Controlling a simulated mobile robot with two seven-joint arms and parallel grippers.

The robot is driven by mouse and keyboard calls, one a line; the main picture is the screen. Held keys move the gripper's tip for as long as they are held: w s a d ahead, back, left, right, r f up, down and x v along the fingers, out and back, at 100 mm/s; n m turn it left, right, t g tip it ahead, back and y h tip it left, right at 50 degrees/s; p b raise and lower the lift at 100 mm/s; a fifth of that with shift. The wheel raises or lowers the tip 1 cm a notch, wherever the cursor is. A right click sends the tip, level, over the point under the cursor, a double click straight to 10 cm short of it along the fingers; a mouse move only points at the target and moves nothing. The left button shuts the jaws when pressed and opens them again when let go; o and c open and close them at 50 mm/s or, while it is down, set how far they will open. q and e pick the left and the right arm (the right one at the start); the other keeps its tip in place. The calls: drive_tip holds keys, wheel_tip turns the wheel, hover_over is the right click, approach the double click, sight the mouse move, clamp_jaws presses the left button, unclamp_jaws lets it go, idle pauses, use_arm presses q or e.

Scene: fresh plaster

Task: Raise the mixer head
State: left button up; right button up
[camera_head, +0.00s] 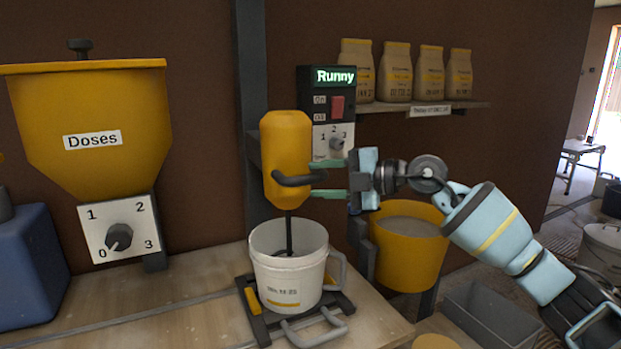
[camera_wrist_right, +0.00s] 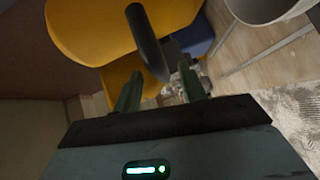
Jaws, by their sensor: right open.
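The yellow mixer head (camera_head: 286,150) is lowered over a white bucket (camera_head: 285,265), with its dark shaft reaching down into the bucket. A dark curved handle (camera_head: 292,181) sticks out from the head's front. My right gripper (camera_head: 314,184) is open, with its green fingertips close to the handle's right end. In the right wrist view, the handle (camera_wrist_right: 149,45) points towards the gap between the two fingers (camera_wrist_right: 160,88), and the yellow head (camera_wrist_right: 92,28) is just beyond. I cannot tell whether a finger touches it. My left gripper is not in view.
A control box (camera_head: 330,120) reading "Runny" is behind the head. A yellow hopper (camera_head: 90,120) with a dial stands at left. A yellow tub (camera_head: 405,250) is below my right wrist. Several bags stand on a wall shelf (camera_head: 470,104).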

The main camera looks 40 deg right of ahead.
drive_tip(key=shift+x, duration=1.5)
drive_tip(key=shift+c, duration=0.3)
clamp_jaws()
